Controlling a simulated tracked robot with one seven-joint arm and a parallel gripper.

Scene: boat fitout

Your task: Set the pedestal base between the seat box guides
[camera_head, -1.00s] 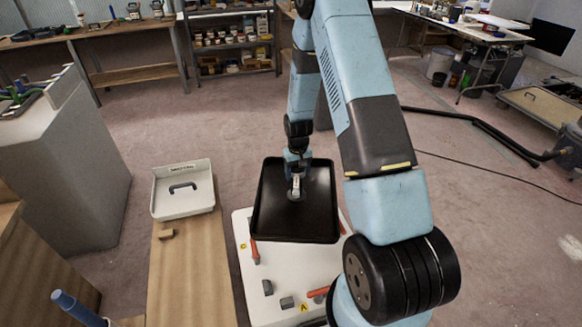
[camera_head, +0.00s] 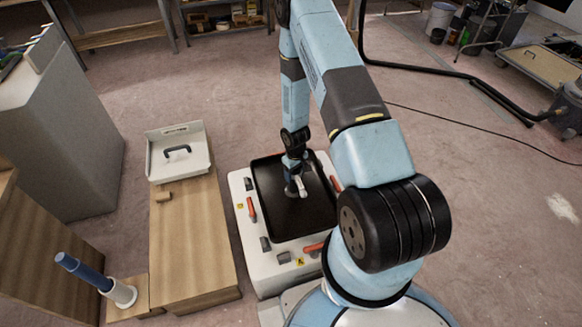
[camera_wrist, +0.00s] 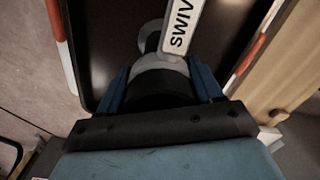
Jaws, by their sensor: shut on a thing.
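The pedestal base (camera_head: 275,215) is a black square pan with a raised rim and a central post. My gripper (camera_head: 293,178) is shut on the post, and the wrist view shows blue fingers (camera_wrist: 160,92) on either side of it. A pale lever (camera_wrist: 183,28) beside the post bears the letters "SWIV". The pan is over the white seat box (camera_head: 240,235), with a red-orange guide (camera_head: 251,208) at its left, another guide (camera_head: 337,184) at its right and a third (camera_head: 314,247) in front. I cannot tell whether the pan touches the box. The far side is hidden.
Dark grey blocks (camera_head: 265,244) stand on the box top. To the left, a wooden bench (camera_head: 195,240) bears a white tray (camera_head: 190,150) with a dark handle. A blue-handled tool (camera_head: 85,272) leans in a white holder (camera_head: 122,292). The floor right of my arm is mostly clear.

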